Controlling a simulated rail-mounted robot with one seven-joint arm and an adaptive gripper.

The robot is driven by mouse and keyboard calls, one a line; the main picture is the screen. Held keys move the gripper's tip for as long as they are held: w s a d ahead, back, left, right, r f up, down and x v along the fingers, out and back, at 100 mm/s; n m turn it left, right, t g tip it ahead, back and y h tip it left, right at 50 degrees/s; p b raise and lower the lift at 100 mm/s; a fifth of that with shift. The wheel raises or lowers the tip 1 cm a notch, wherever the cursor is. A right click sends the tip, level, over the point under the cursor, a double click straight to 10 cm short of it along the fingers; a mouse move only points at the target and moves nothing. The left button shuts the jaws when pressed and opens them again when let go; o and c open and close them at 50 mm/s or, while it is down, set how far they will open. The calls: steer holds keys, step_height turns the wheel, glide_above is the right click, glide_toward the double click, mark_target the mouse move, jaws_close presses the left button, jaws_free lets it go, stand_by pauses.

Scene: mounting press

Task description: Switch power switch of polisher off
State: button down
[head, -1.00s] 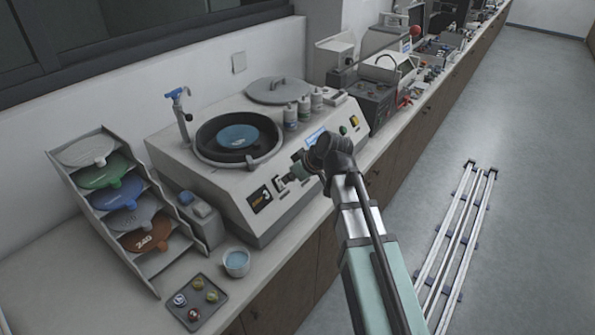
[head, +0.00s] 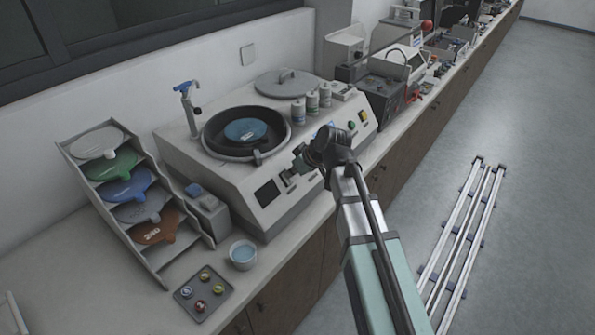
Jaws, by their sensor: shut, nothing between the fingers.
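The polisher (head: 300,203) is a white bench machine with a round dark bowl and a blue disc (head: 246,131). A small display (head: 268,193) on the left of its sloped front is dark. My gripper (head: 287,180) is shut and empty, with its tips at the front panel just right of this display. I cannot tell whether the tips touch the panel. The power switch cannot be made out clearly; my gripper and arm cover part of the panel. A green button (head: 351,125) and a yellow button (head: 364,117) show at the panel's right end.
A rack of coloured discs (head: 152,262) stands left of the polisher. A bowl of blue liquid (head: 243,255) and a tray of samples (head: 187,318) sit in front. Several bottles (head: 312,103) and a round lid (head: 290,82) are behind. Floor rails (head: 462,240) lie right.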

steer(key=shift+a+r, duration=0.1)
steer(key=shift+r, duration=0.05)
steer(key=shift+r+p, duration=0.4)
steer(key=shift+r, duration=0.25)
steer(key=shift+s+r, duration=0.1)
steer(key=b+v, duration=0.1)
steer(key=v, duration=1.2)
steer(key=shift+w+a+r+b, duration=0.2)
steer(key=shift+r+b, duration=0.15)
steer(key=shift+r, duration=0.3)
